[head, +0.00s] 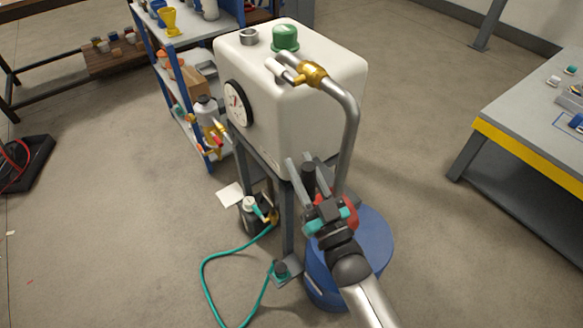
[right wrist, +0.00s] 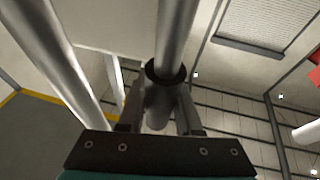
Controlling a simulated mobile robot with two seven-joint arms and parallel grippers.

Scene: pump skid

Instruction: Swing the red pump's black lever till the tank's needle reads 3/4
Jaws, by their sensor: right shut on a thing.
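The white tank (head: 300,100) stands on a grey frame in the middle of the head view. Its round dial (head: 238,103) faces left; a red needle shows but is too small to read. The red pump (head: 350,212) sits on the blue drum (head: 372,245), partly hidden behind my right gripper (head: 309,178). That gripper is shut on the pump's black lever (head: 308,172), whose dark upright end shows between the fingers. In the right wrist view the gripper (right wrist: 160,112) has a grey rod with a black collar between or just beyond its fingers. My left gripper is out of view.
A bent grey pipe (head: 350,125) with a brass fitting (head: 312,74) runs from the pump to the tank top, close to my right gripper. A green hose (head: 205,275) loops on the floor. A grey bench (head: 530,120) stands right, a blue shelf (head: 195,90) left.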

